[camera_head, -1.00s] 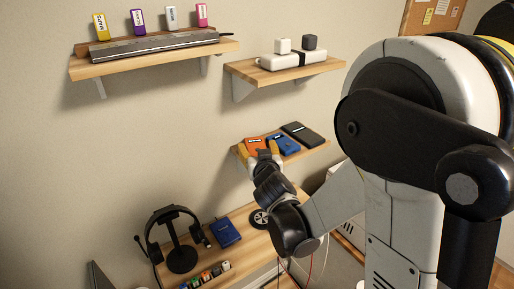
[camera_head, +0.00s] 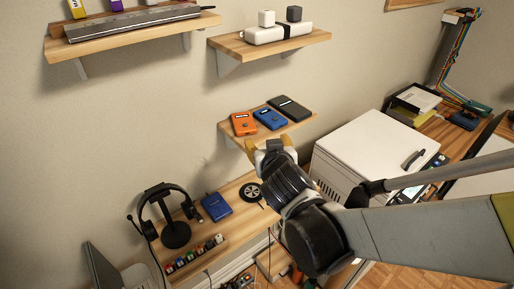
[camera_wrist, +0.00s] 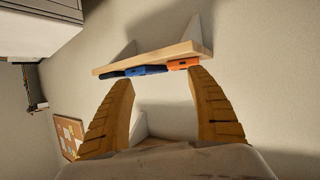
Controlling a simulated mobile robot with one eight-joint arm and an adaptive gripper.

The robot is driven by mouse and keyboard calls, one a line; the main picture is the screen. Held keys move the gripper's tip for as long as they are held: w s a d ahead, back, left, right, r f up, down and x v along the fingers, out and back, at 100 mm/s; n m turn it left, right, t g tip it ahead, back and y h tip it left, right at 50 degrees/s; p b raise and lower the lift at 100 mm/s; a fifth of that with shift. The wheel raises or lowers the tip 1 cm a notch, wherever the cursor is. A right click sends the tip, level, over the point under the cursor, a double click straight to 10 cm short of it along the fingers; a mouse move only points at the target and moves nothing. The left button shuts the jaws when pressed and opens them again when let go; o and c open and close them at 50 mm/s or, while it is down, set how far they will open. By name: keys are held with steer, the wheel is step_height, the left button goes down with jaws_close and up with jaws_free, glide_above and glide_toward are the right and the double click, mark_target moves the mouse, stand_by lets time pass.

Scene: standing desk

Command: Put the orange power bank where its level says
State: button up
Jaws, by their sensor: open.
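The orange power bank (camera_head: 243,123) lies at the left end of the low wall shelf (camera_head: 296,131). A small dark display shows on its top; I cannot read a level on it. In the wrist view the orange power bank (camera_wrist: 183,63) shows beyond the fingers, near the right finger. My gripper (camera_head: 268,147) is open and empty, in front of and below the shelf's front edge, apart from the power bank. In the wrist view the open fingers (camera_wrist: 165,95) frame the shelf.
A blue power bank (camera_head: 270,119) and a black one (camera_head: 290,108) lie beside the orange one. Above are a shelf with a white power strip (camera_head: 262,35) and chargers, and a shelf with a grey bar (camera_head: 132,23). Below, the desk holds a headset stand (camera_head: 172,232) and blue box (camera_head: 217,206).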

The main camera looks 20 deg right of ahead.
steer(key=s+a+n+g+y, duration=0.2)
steer(key=s+g, duration=0.4)
steer(key=s, duration=0.9)
steer(key=shift+s+f+y, duration=0.4)
steer(key=shift+f, duration=0.05)
